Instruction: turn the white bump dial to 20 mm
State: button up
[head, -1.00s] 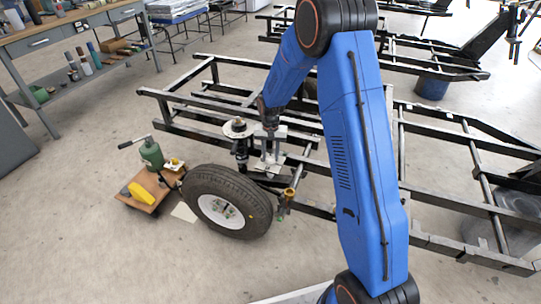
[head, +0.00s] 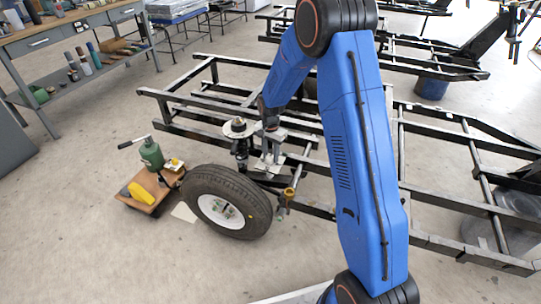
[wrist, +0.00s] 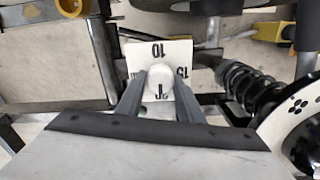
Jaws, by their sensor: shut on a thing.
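The white bump dial (wrist: 159,78) is a round white knob on a white plate in the middle of the wrist view. The plate (wrist: 140,50) shows 10 above the knob and 15 to its right, both tilted or upside down. A dark mark shows on the knob's lower part; I cannot read exactly where it points. My gripper (wrist: 160,88) is shut on the knob, one grey finger on each side. In the head view my gripper (head: 271,140) is at the frame beside the spring strut, and the dial is too small or hidden to make out.
A black coil spring (wrist: 252,88) and a white disc with holes (wrist: 295,118) stand close on the right. Black frame rails (head: 190,128) surround the spot.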

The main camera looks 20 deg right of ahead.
aim_at(271, 156)
jog(key=o, duration=1.1)
jog(key=shift+r, duration=8.7)
